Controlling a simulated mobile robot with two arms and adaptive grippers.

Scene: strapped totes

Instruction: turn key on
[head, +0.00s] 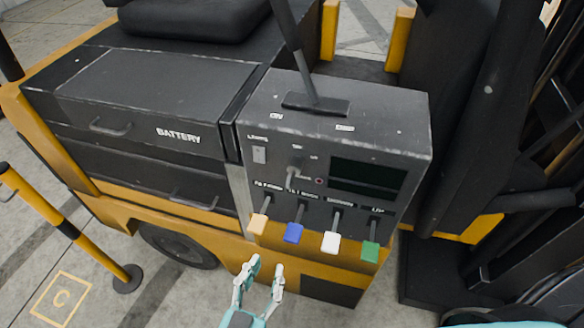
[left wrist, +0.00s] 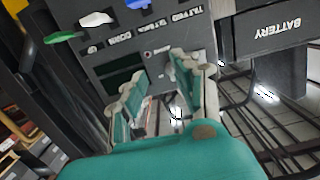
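The dark grey control panel (head: 400,112) of the yellow and black forklift faces me. The key switch (head: 295,166) is a small grey piece on its front, left of the dark screen (head: 368,178). My left gripper (head: 267,266) is open and empty, below and in front of the panel and apart from the key. In the left wrist view the panel (left wrist: 105,72) appears upside down beyond the spread fingers of my left gripper (left wrist: 157,75). I cannot make out the key clearly there; a finger may cover it. My right gripper is not recognizable in view.
Orange, blue (head: 293,233), white and green (head: 370,252) lever knobs stick out below the panel, close to my left gripper. A tall lever (head: 300,62) rises from its top. The battery box (head: 130,95) is left. A yellow and black barrier (head: 65,225) stands far left.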

